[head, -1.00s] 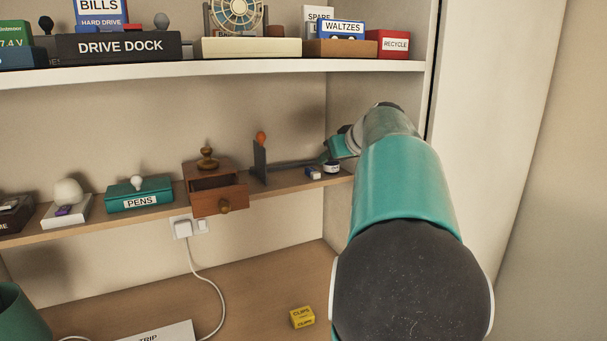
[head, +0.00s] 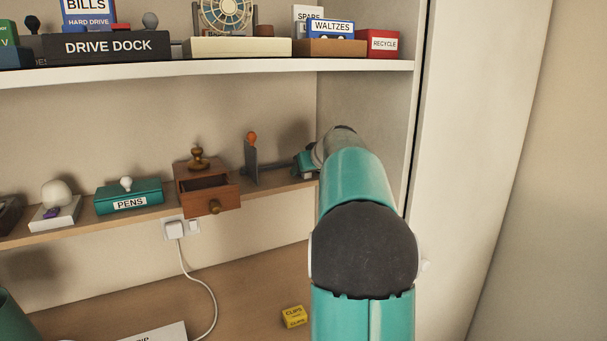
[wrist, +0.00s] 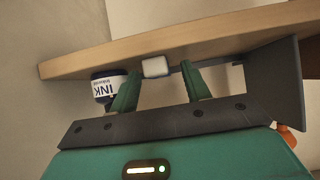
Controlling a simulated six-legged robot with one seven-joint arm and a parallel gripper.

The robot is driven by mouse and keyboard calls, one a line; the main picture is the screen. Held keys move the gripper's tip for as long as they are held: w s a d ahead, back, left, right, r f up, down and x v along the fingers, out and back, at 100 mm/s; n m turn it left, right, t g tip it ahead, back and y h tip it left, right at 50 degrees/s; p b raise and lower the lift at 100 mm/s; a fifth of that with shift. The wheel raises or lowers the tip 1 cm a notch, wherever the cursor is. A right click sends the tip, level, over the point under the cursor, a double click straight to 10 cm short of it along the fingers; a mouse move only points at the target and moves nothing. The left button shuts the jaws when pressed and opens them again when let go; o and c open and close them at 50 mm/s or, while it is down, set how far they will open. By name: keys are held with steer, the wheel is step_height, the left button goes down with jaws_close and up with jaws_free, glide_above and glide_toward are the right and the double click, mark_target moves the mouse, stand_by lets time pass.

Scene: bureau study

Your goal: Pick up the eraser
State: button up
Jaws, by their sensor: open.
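The eraser appears to be the small white block (wrist: 155,67) with a blue-grey side in the wrist view. It rests by the edge of the wooden shelf (wrist: 215,30), framed between the two green fingers of my gripper (wrist: 161,80). The fingers are apart, with gaps beside the block, and nothing is held. How far the fingertips are from it in depth is hard to tell. In the head view my gripper (head: 306,163) is at the right end of the lower shelf, partly behind my arm.
An ink bottle (wrist: 106,86) stands just outside the left finger. A dark upright plate (head: 251,162) with an orange knob (head: 252,137) stands left of my gripper. Further left are an open wooden drawer box (head: 207,187) and a teal pens box (head: 129,196). An upper shelf (head: 250,75) runs above.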

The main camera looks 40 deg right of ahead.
jaws_close()
step_height(320, 180, up, 10)
stand_by(0.6)
